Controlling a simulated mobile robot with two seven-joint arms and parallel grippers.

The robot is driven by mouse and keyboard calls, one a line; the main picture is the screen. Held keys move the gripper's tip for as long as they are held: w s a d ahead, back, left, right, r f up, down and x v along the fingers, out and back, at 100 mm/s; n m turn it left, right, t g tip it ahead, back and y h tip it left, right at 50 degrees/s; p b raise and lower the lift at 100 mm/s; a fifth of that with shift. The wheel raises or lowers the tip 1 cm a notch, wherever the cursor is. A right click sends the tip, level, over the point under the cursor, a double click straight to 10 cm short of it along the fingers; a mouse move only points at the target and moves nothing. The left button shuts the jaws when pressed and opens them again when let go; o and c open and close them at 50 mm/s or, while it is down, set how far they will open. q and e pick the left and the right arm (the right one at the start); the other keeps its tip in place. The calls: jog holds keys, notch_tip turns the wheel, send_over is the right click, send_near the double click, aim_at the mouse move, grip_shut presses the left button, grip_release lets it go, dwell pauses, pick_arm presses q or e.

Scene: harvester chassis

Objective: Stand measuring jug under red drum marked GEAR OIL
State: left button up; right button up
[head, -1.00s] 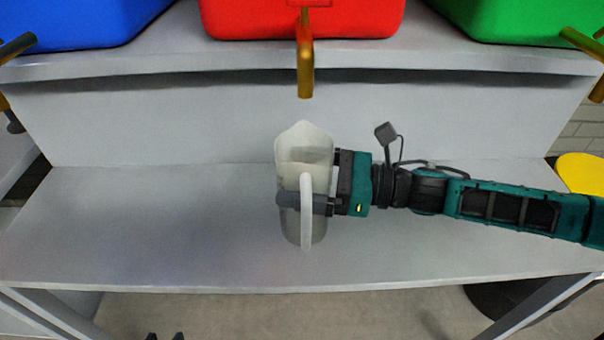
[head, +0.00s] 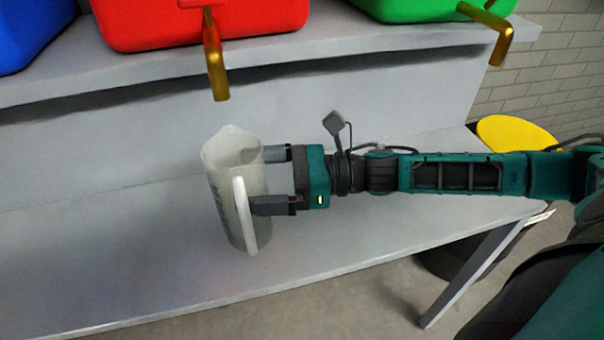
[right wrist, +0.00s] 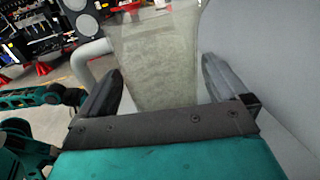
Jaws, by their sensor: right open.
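The translucent measuring jug (head: 222,190) stands on the lower grey shelf, with its pale handle facing the front. The red drum (head: 260,15) sits on the upper ledge; its brass tap (head: 217,75) hangs above the jug, and no label is readable. My right gripper (head: 268,178) is open, coming from the right. Its fingertips are near the jug's right side, one behind the handle area and one at the handle; contact is unclear. In the right wrist view the jug (right wrist: 158,60) shows between and beyond the parted fingers. My left gripper is out of view.
A blue drum (head: 30,30) and a green drum (head: 420,8) flank the red one; the green one has a brass tap (head: 500,40). The lower shelf (head: 110,240) is clear left of the jug. A yellow round top (head: 518,133) stands beyond its right end.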

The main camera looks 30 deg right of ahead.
jog(key=v, duration=0.8)
jog(key=shift+s+d, duration=0.2)
jog(key=shift+d, duration=0.15)
jog(key=shift+s, duration=0.1)
